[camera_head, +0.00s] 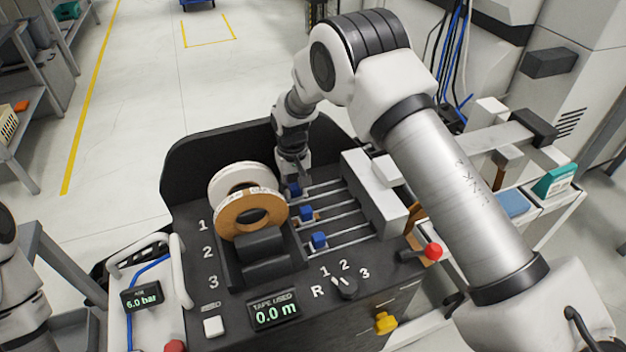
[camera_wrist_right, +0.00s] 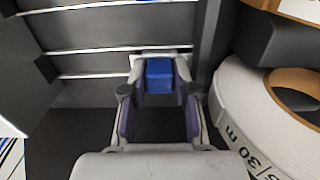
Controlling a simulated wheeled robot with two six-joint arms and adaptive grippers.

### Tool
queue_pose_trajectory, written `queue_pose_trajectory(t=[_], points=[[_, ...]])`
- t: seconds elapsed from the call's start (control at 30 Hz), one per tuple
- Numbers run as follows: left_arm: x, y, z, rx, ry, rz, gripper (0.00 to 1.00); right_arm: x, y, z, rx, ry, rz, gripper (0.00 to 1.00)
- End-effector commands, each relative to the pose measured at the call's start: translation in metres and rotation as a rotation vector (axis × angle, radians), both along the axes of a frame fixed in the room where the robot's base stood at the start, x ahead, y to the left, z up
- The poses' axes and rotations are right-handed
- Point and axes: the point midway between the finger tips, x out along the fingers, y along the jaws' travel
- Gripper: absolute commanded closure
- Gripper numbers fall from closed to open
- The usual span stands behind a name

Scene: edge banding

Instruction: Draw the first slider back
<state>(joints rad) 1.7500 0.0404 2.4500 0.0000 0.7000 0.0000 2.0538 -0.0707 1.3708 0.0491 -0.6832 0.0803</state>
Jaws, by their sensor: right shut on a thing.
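The first slider (camera_head: 294,191) is a small blue block on the farthest rail, at the left end of that rail. My right gripper (camera_head: 293,180) comes down on it from above and partly hides it. In the right wrist view the blue block (camera_wrist_right: 159,75) sits between the fingertips of my right gripper (camera_wrist_right: 158,86), which is shut on it. The second slider (camera_head: 307,213) and third slider (camera_head: 319,240) are blue blocks at the left ends of the nearer rails. Part of my left arm shows at the left edge; its gripper is out of view.
Tape rolls (camera_head: 252,211) stand in a holder just left of the sliders, close to my right gripper. A pale grey block (camera_head: 373,192) stands at the rails' right ends. A rotary selector (camera_head: 344,289) and a display reading 0.0 m (camera_head: 275,310) are in front.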

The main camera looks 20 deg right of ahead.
Motion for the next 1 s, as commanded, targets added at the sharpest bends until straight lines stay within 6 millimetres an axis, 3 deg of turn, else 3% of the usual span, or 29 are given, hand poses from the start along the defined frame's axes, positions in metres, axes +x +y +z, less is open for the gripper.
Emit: queue_pose_trajectory(t=[0.3, 0.33, 0.4, 0.87, 1.0], points=[[0.0, 0.0, 0.0, 0.0, 0.0, 0.0, 1.0, 0.0, 0.005, -0.001, 0.003, -0.001, -0.002, 1.0], [0.0, 0.0, 0.0, 0.0, 0.0, 0.0, 1.0, 0.0, 0.005, -0.001, 0.003, -0.001, -0.002, 0.65], [0.0, 0.0, 0.0, 0.0, 0.0, 0.0, 1.0, 0.0, 0.005, -0.001, 0.002, -0.001, -0.002, 0.46], [0.0, 0.0, 0.0, 0.0, 0.0, 0.0, 1.0, 0.001, 0.005, 0.0, 0.002, -0.002, -0.002, 0.46], [0.0, 0.0, 0.0, 0.0, 0.0, 0.0, 1.0, 0.001, 0.004, 0.009, 0.002, -0.002, -0.002, 0.46]])
